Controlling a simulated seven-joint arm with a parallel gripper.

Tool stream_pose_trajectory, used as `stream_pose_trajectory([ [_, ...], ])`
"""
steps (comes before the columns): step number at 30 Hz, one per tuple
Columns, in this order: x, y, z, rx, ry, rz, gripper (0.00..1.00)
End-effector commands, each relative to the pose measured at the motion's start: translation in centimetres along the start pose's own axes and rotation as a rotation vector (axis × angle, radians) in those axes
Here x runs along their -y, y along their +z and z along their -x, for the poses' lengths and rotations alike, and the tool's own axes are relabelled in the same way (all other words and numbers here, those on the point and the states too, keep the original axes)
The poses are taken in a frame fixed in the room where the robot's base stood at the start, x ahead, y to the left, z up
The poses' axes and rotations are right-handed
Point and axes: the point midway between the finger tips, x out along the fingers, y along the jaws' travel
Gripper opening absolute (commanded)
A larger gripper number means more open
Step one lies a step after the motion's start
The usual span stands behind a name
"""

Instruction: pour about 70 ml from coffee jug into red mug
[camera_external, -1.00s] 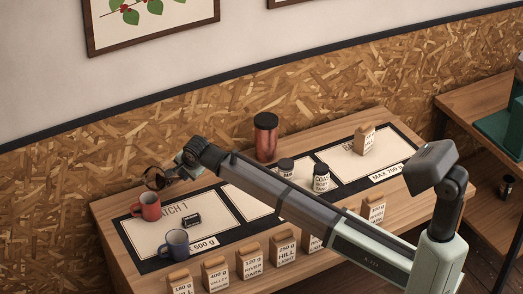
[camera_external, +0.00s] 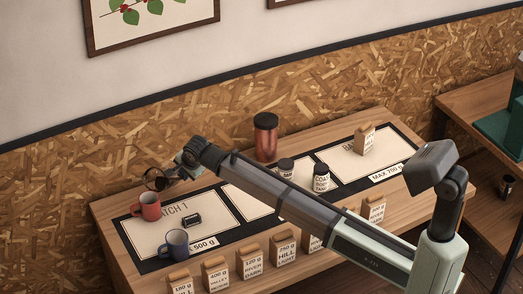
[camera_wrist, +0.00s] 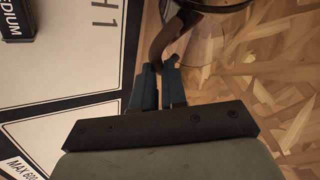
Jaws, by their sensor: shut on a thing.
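The coffee jug (camera_external: 155,180) is a small clear glass vessel with dark parts, held in the air above the red mug (camera_external: 150,207). The red mug stands upright at the left of the batch 1 mat. My gripper (camera_external: 178,171) is at the jug's right side. In the wrist view, my gripper (camera_wrist: 163,82) is shut on the dark curved handle of the jug, and the glass (camera_wrist: 204,42) shows beyond it. The wrist view does not show the red mug. The liquid level in jug and mug is too small or hidden to tell.
Several labelled bags, such as one by the front edge (camera_external: 215,275), line the table. A copper canister (camera_external: 266,137) stands at the back, and dark jars (camera_external: 321,178) in the middle.

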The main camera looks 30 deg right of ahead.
Motion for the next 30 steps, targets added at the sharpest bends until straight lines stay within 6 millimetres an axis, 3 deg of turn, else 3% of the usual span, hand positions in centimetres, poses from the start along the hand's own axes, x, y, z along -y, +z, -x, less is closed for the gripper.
stream_pose_trajectory([
  [30, 0.10, -0.12, -0.29, 0.028, 0.021, -0.006, 0.00],
])
